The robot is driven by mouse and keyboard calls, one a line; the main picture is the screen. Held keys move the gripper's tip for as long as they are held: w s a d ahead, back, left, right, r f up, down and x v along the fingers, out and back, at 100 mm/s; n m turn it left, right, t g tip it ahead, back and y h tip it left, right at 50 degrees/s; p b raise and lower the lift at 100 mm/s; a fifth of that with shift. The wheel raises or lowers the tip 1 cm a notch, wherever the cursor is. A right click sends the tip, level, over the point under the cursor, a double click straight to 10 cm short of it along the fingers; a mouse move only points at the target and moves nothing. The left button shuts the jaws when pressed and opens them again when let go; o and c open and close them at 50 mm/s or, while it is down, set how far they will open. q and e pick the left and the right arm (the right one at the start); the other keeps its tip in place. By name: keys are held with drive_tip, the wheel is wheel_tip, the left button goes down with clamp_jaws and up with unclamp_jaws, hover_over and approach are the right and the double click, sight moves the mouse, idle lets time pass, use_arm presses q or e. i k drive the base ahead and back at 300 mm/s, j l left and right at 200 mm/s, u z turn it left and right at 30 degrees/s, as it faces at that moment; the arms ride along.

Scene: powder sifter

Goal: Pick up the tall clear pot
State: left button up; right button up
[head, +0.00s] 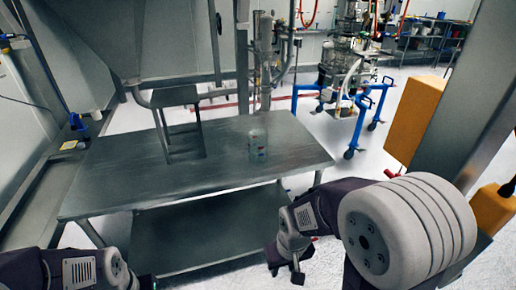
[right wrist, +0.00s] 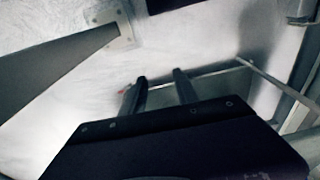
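The tall clear pot (head: 257,144) stands upright on the steel table (head: 120,178), right of the table's middle. It is see-through, with a faint bluish-green patch low on its side. My right gripper (head: 286,272) is in front of the table, lower in the picture than the pot and well apart from it. In the right wrist view its two fingers (right wrist: 161,80) are spread with nothing between them. The pot cannot be made out in that view. My left gripper (head: 147,282) is mostly cut off at the bottom edge, and its fingers are not clear.
The table has a lower shelf (head: 205,232). A steel frame leg (head: 166,135) stands at the table's back, left of the pot. A steel post (head: 470,100) and an orange box (head: 414,118) are on the right. Blue-legged equipment (head: 360,105) stands behind. The tabletop around the pot is clear.

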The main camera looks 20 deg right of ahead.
sight(257, 138)
drive_tip(key=i+j+z, duration=0.5)
drive_tip(key=i+j, duration=0.25)
drive_tip(key=j, duration=0.15)
